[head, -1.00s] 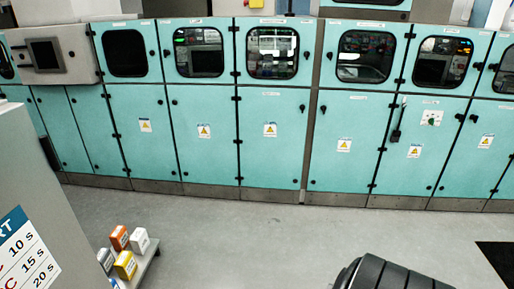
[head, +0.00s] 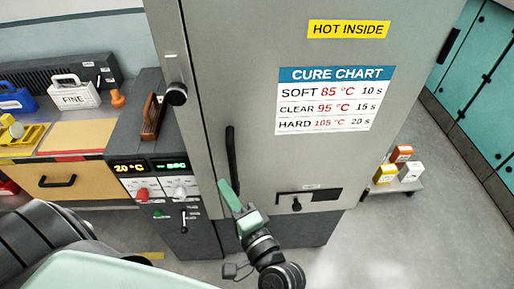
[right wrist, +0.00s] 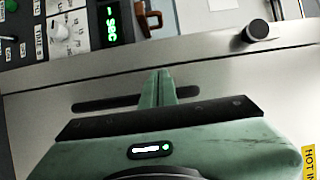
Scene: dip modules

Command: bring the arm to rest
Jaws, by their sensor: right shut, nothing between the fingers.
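My right gripper (head: 224,186) is green and points up in front of the oven door (head: 240,60) in the head view. Its fingers are shut with nothing between them. They are close to the lower end of the dark vertical door handle (head: 232,160); I cannot tell whether they touch it. In the right wrist view the closed fingertips (right wrist: 160,74) overlap the dark handle (right wrist: 105,103) along the grey door. The door looks closed. My left gripper is out of view.
A control panel (head: 155,188) with lit displays adjoins the oven. A bench (head: 90,178) at left carries a white FINE box (head: 75,96) and a blue carrier (head: 16,101). A low cart (head: 400,190) with small boxes stands at right, beside open floor (head: 450,225).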

